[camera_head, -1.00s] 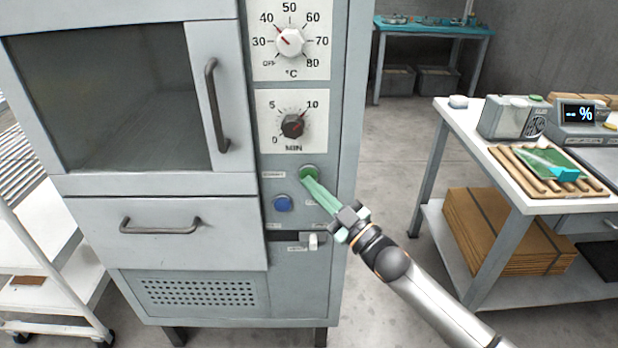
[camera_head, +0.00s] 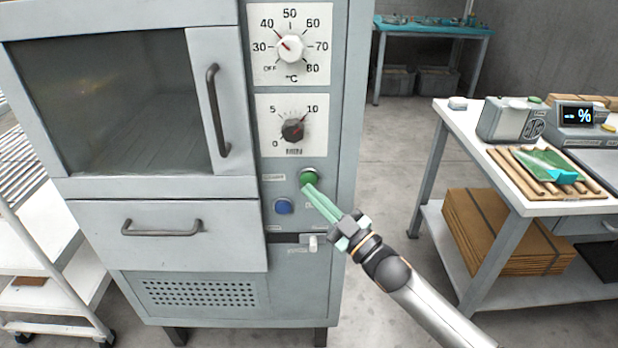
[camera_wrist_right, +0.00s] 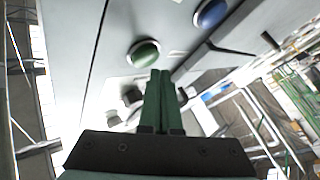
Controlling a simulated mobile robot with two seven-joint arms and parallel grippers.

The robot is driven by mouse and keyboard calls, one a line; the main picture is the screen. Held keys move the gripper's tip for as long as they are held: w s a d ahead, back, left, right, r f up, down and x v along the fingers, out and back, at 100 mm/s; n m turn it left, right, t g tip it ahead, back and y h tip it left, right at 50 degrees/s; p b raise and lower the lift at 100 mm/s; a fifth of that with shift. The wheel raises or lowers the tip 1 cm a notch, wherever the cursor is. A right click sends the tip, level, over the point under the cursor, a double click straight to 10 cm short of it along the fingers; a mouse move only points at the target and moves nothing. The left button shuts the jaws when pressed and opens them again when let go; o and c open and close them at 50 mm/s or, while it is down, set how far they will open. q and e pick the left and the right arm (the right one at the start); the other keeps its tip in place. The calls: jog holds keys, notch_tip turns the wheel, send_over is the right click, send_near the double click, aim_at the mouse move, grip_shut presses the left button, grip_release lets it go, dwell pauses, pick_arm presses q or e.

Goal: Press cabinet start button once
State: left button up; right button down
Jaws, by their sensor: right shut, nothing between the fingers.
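The grey cabinet (camera_head: 175,292) stands at the left, with a round green button (camera_head: 308,176) on its right-hand panel. The green button also shows in the right wrist view (camera_wrist_right: 143,53). A blue button (camera_head: 283,206) sits below and left of it, and also shows in the wrist view (camera_wrist_right: 211,12). My right gripper (camera_head: 309,189) has its green fingers together and empty. Its tips are just below the green button in the head view; the wrist view shows the button's face uncovered beyond the tips (camera_wrist_right: 160,73). A small gap seems to separate them. My left gripper is out of view.
A temperature dial (camera_head: 290,47) and a minute dial (camera_head: 293,130) are above the buttons. A small white switch (camera_head: 312,243) is below. A white trolley (camera_head: 50,262) stands left, and a workbench (camera_head: 470,125) with devices stands right. Bare floor lies between cabinet and bench.

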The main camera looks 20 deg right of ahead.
pick_arm(q)
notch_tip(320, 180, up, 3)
jog(key=p, duration=0.2)
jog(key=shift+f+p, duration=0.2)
jog(key=shift+p, duration=0.1)
pick_arm(e)
jog(key=s, duration=0.2)
jog(key=s+a, duration=0.1)
jog(key=s, duration=0.1)
jog(key=shift+s+a, duration=0.2)
jog(key=shift+s, duration=0.2)
pick_arm(q)
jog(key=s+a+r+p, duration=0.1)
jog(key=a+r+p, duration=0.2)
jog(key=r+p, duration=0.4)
jog(key=p, duration=0.4)
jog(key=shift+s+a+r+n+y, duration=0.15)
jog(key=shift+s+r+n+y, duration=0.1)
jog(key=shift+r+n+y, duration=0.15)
pick_arm(e)
jog(key=s+f+m+g+h, duration=0.3)
jog(key=s+f, duration=0.5)
jog(key=s, duration=0.3)
jog(key=s+f+m+g+h, duration=0.4)
jog(key=s+f+m+g, duration=0.2)
jog(key=s, duration=0.6)
notch_tip(320, 180, down, 3)
jog(key=shift+s+d+r+g+h, duration=0.2)
jog(key=shift+s+d+g+h, duration=0.1)
jog(key=shift+d+g, duration=0.1)
